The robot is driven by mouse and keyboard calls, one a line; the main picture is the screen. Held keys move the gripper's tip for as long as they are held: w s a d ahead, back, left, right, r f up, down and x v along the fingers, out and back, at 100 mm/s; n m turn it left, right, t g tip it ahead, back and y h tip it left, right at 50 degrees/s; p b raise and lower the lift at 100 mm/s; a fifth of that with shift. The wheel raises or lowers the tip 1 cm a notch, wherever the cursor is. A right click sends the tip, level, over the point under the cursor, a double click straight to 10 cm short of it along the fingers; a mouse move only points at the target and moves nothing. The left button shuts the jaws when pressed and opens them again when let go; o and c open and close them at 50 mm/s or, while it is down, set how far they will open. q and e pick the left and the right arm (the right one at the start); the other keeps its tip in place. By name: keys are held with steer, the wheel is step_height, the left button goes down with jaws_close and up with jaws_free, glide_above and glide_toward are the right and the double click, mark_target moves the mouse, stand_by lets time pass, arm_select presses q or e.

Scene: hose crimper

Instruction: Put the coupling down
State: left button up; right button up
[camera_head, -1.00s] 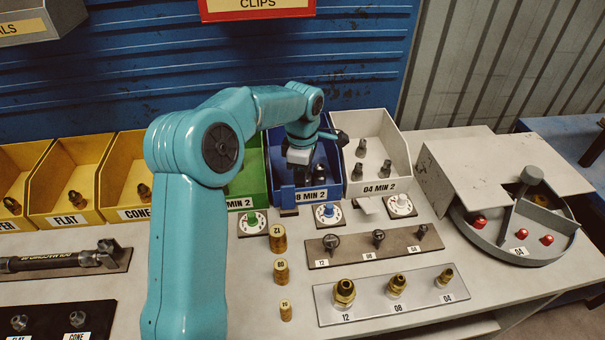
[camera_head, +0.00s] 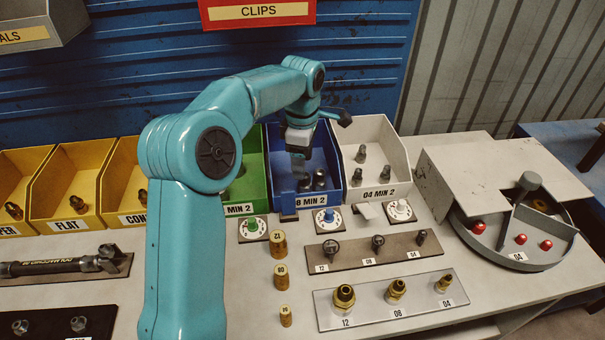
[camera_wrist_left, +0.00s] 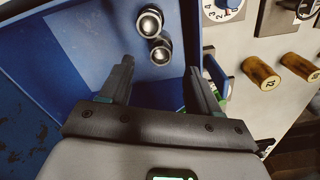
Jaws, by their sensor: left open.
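My left gripper (camera_head: 299,168) is inside the mouth of the blue bin (camera_head: 330,204) marked 8 MIN 2. In the left wrist view the gripper (camera_wrist_left: 160,85) is open, with nothing between its fingers. Two metal couplings stand in the blue bin just beyond the fingertips, an upper one (camera_wrist_left: 149,22) and a lower one (camera_wrist_left: 160,52), close together and apart from the fingers. In the head view a dark coupling (camera_head: 320,179) shows beside the gripper; the gripper partly hides the bin's inside. My right gripper is in neither view.
A green bin (camera_head: 240,190) adjoins on the left and a white bin (camera_head: 375,150) with several couplings on the right. Dials, including a blue one (camera_head: 328,218), stand in front.

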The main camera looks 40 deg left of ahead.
arm_select(q)
step_height(320, 180, up, 5)
steer(key=shift+r+p, duration=0.15)
steer(key=shift+p, duration=0.15)
stand_by(0.5)
